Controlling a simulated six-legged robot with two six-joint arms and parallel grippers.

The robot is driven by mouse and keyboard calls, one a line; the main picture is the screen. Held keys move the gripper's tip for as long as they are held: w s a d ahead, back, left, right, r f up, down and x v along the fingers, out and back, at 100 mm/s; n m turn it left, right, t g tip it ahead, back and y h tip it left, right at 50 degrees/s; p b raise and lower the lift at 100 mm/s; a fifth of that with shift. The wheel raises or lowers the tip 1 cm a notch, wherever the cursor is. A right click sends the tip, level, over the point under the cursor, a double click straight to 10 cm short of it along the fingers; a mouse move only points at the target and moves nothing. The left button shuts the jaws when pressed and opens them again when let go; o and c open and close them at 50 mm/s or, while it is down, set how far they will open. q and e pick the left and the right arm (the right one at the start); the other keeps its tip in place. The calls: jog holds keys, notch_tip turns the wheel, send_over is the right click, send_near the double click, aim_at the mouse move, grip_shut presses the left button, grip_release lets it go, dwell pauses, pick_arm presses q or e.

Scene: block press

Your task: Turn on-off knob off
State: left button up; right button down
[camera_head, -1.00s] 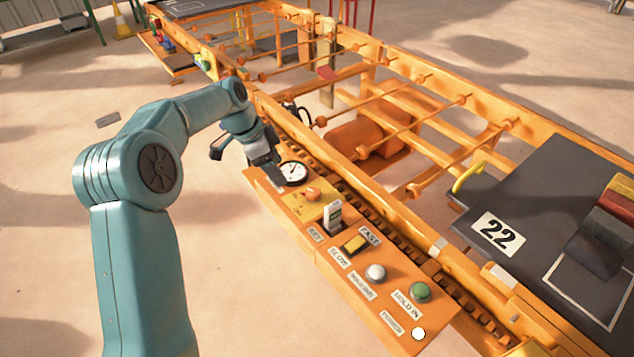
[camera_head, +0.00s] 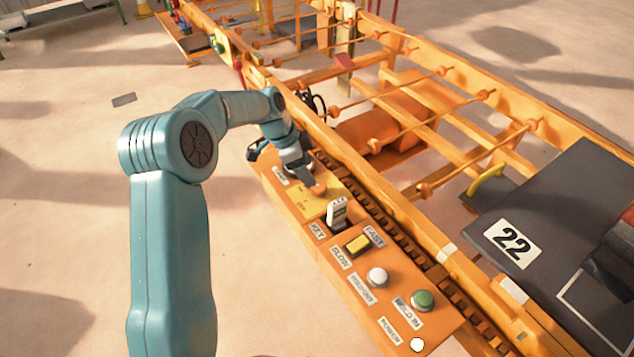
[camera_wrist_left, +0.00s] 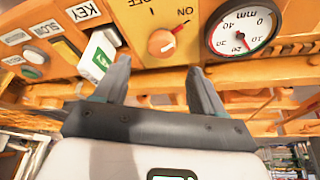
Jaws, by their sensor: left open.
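The orange on-off knob (camera_head: 318,187) sits on a yellow plate (camera_head: 325,203) on the orange control panel. In the left wrist view the round knob (camera_wrist_left: 160,42) has a red pointer turned toward the ON label. My left gripper (camera_head: 308,183) is beside the knob in the head view and partly hides the plate. In the left wrist view the left gripper (camera_wrist_left: 159,66) is open and empty, with its fingers to either side of the knob's line and the knob just beyond the tips. I cannot tell whether it touches the knob. My right gripper is not in view.
A dial gauge (camera_wrist_left: 242,30) is right of the knob in the wrist view. A key switch with a white tag (camera_head: 337,211), a yellow switch (camera_head: 357,244), a white button (camera_head: 377,277) and a green button (camera_head: 422,299) line the panel. An orange rail (camera_head: 360,185) runs behind.

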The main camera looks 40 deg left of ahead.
aim_at(319, 186)
pick_arm(q)
jog(key=x, duration=0.7)
jog(key=shift+w+f, duration=0.1)
jog(key=shift+w, duration=0.05)
jog(key=c, duration=1)
